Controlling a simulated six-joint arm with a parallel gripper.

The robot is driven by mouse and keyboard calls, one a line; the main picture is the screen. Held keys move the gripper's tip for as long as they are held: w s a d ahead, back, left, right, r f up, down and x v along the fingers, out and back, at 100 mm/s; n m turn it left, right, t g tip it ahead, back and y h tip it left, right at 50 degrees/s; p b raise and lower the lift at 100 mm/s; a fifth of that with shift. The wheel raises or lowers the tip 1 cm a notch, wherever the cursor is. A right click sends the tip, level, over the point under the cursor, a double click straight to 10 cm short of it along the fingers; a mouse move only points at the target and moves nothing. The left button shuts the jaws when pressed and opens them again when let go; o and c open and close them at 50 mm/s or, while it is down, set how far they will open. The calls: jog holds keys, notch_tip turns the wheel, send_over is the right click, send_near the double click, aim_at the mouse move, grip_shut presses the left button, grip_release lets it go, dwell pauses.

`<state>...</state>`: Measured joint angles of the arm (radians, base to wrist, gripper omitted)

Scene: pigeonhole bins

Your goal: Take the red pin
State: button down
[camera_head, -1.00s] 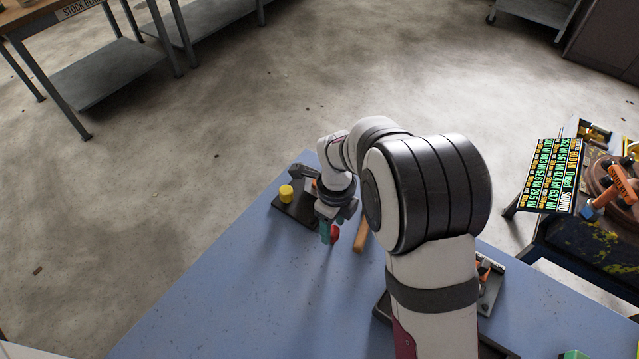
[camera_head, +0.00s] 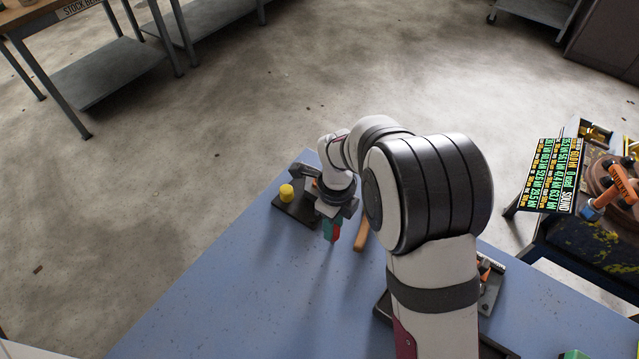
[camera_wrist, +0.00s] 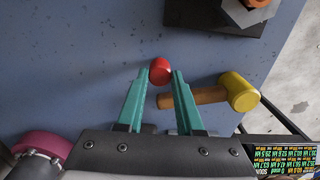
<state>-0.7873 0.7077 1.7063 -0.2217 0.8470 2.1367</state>
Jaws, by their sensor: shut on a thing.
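The red pin (camera_wrist: 160,71) shows its round red top between the tips of my gripper's teal fingers in the wrist view. My gripper (camera_wrist: 162,82) is shut on it. In the head view the gripper (camera_head: 331,230) points down over the blue table, and a small part of the red pin (camera_head: 335,238) shows at the fingertips. I cannot tell whether the pin's lower end touches the table.
A mallet with a yellow head (camera_wrist: 238,91) and wooden handle (camera_wrist: 190,96) lies close beside the right finger. A dark base with a yellow knob (camera_head: 286,192) stands at the table's far edge. The blue table (camera_head: 235,285) is clear at the front left.

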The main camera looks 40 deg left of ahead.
jog(key=shift+r, duration=4)
